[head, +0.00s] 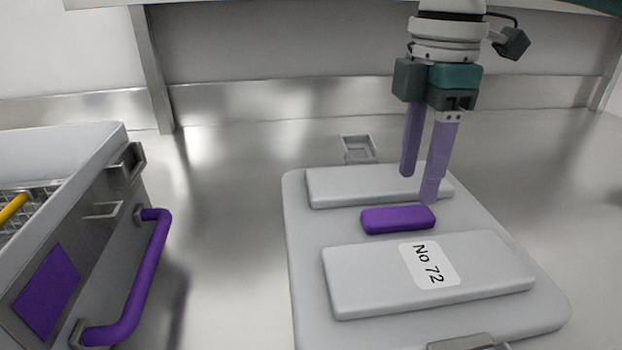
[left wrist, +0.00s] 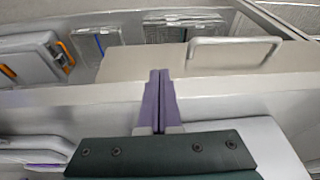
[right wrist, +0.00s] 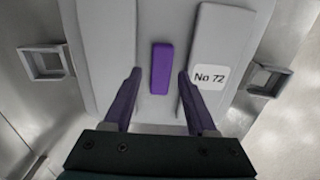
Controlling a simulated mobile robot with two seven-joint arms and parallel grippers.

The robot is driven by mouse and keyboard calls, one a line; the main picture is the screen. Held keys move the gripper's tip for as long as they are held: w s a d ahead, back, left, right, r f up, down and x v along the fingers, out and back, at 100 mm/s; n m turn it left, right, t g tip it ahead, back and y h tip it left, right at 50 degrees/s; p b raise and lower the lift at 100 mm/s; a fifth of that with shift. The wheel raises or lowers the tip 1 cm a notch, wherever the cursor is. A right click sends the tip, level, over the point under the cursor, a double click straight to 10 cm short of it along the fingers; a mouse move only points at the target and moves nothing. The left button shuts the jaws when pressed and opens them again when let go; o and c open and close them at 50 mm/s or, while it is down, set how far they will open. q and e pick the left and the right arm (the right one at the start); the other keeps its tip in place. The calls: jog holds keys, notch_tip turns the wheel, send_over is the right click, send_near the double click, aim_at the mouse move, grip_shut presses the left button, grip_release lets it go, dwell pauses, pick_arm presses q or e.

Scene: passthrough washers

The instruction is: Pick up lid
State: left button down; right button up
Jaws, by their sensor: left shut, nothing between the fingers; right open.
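The grey lid (head: 300,235) lies flat on the steel counter, with two raised panels and a purple handle block (head: 398,218) between them. One panel carries a label (head: 428,263) reading "No 72". My right gripper (head: 420,190) is open, pointing down above the far part of the lid, near the purple handle. In the right wrist view the purple handle (right wrist: 161,68) shows between and beyond the open fingers (right wrist: 158,78), with nothing held. My left gripper (left wrist: 159,72) is shut and empty in the left wrist view, away from the lid.
A grey container (head: 95,185) with a purple side handle (head: 145,275) and a wire basket inside stands at the left. Metal latches (head: 358,149) stick out from the lid's ends. A steel back wall (head: 260,100) runs behind. The counter between container and lid is clear.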

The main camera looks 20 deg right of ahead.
aim_at(409, 212)
jog(key=f, duration=0.4)
jog(key=shift+s+a+f+b, duration=0.2)
jog(key=shift+f+b, duration=0.1)
jog(key=shift+f, duration=0.1)
jog(key=shift+w, duration=0.1)
grip_shut()
jog(key=shift+r, duration=0.1)
dwell(0.8)
